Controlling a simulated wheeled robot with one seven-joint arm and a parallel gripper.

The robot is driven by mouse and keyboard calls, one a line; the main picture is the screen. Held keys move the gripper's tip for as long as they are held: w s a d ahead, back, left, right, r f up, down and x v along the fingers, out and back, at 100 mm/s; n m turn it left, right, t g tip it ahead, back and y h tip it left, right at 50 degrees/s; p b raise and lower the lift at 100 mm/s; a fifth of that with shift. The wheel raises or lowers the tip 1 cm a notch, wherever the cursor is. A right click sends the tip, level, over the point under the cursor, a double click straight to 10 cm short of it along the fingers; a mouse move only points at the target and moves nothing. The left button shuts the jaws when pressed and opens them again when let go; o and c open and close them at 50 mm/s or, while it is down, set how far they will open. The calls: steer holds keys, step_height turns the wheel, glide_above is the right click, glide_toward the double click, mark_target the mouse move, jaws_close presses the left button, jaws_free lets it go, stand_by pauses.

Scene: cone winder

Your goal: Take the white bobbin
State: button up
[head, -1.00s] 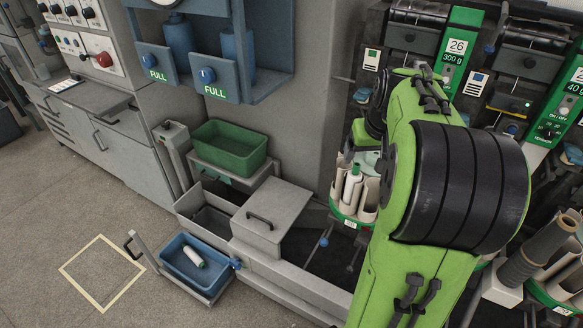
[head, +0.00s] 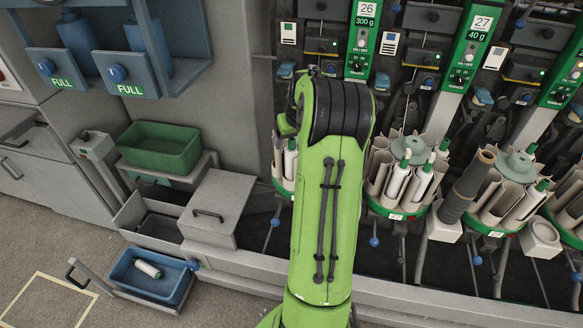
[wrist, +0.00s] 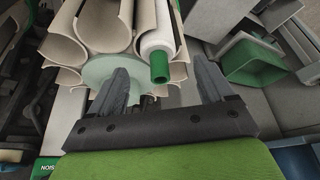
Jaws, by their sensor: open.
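A white bobbin (wrist: 155,28) with a green end stands in a beige pocket of a round holder (wrist: 97,68) in the wrist view. My gripper (wrist: 163,80) is open, its two dark fingers apart. The bobbin's green end shows between the fingertips in the picture; I cannot tell how far it is from them. In the head view my arm hides my gripper and most of this holder. A white bobbin (head: 290,158) shows there just left of my arm. Another white bobbin (head: 148,269) lies in a blue bin (head: 125,268) at lower left.
Holders with more white bobbins (head: 398,178) stand to the right along the machine.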

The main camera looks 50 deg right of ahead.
steer(key=x, duration=0.2)
steer(key=shift+w+d+f, duration=0.1)
steer(key=shift+f, duration=0.15)
steer(key=shift+r, duration=0.1)
